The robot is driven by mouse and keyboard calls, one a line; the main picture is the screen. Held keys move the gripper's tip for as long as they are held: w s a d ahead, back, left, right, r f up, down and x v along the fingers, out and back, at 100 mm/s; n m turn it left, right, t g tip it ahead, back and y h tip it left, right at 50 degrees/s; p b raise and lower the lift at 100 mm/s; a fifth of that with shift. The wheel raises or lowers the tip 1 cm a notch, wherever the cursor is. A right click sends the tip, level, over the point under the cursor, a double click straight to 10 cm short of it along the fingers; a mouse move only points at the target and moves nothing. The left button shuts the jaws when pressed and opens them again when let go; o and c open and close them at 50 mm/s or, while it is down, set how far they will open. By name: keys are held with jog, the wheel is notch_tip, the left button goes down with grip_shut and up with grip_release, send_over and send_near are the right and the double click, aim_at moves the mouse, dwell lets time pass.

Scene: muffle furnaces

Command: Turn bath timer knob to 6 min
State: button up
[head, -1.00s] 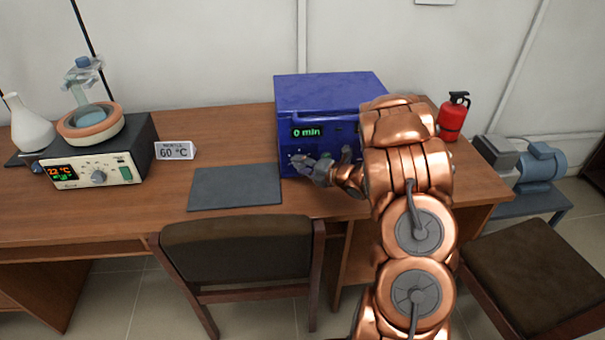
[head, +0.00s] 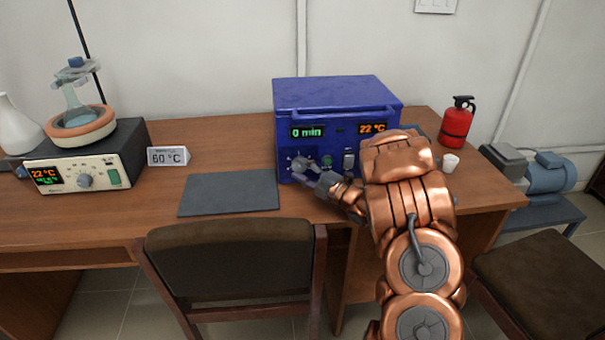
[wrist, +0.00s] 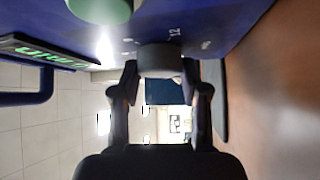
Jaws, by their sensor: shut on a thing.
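The blue bath (head: 335,95) stands on the desk, its front panel facing me. Its left display (head: 307,132) reads 0 min in green, and its right display (head: 372,128) reads 22 °C in orange. The timer knob (wrist: 160,57) is a dark grey round knob at the panel's lower left, with printed marks around it in the wrist view. My gripper (head: 306,168) is at this knob, and in the wrist view my gripper (wrist: 160,80) has one finger on each side of it, shut on it. The knob's pointer is hidden.
A green button (head: 327,161) and a switch (head: 348,161) sit right of the knob, close to my gripper. A dark mat (head: 229,192) lies left of the bath. Chairs (head: 235,265) stand in front.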

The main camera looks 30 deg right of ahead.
dwell(0.3)
jog(key=o, duration=1.1)
jog(key=shift+o, duration=0.2)
jog(key=v, duration=1.2)
jog(key=shift+a, duration=0.1)
